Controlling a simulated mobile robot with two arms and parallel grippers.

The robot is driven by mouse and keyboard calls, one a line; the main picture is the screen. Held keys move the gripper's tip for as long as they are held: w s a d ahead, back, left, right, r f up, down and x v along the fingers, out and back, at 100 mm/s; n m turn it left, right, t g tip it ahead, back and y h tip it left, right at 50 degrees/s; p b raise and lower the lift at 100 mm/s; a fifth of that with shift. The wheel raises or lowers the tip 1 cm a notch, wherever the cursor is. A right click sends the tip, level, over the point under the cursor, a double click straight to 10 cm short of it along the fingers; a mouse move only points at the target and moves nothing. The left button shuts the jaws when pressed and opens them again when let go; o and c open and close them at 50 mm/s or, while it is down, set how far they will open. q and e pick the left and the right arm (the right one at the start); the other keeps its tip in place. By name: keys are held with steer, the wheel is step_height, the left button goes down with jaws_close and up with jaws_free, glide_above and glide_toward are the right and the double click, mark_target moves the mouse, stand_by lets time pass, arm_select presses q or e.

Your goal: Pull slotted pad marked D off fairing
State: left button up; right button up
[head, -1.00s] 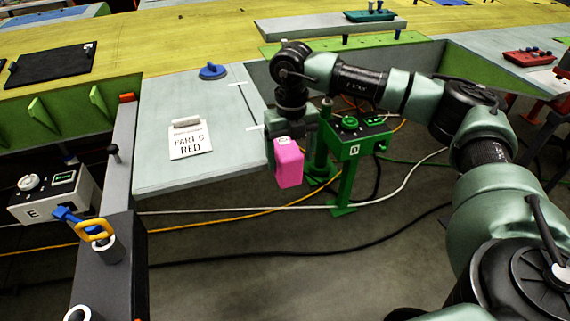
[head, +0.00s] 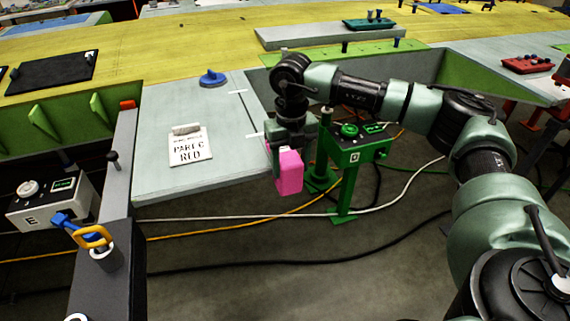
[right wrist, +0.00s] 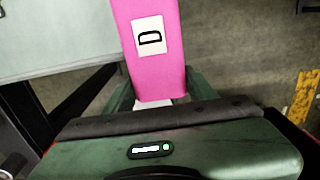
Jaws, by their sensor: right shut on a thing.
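The pink pad (head: 290,175) is at the right front edge of the pale fairing panel (head: 218,130) in the head view. In the right wrist view the pad (right wrist: 160,80) carries a white label with a black D. My right gripper (head: 286,146) is shut on the pad, its fingers on either side. The pad hangs over the floor, beside the panel's edge. Its slot is hidden, and I cannot tell whether the pad still touches the panel. My left gripper is not in view.
A green stand with a control box (head: 352,152) is just right of the pad. A card reading PART C RED (head: 190,150) and a blue knob (head: 212,78) lie on the panel.

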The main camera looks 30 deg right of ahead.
steer(key=shift+s, duration=0.15)
steer(key=s+a, duration=0.1)
steer(key=s, duration=0.6)
steer(key=shift+s+a+b, duration=0.25)
steer(key=shift+a+b, duration=0.1)
steer(key=shift+a, duration=0.05)
stand_by(0.5)
stand_by(0.4)
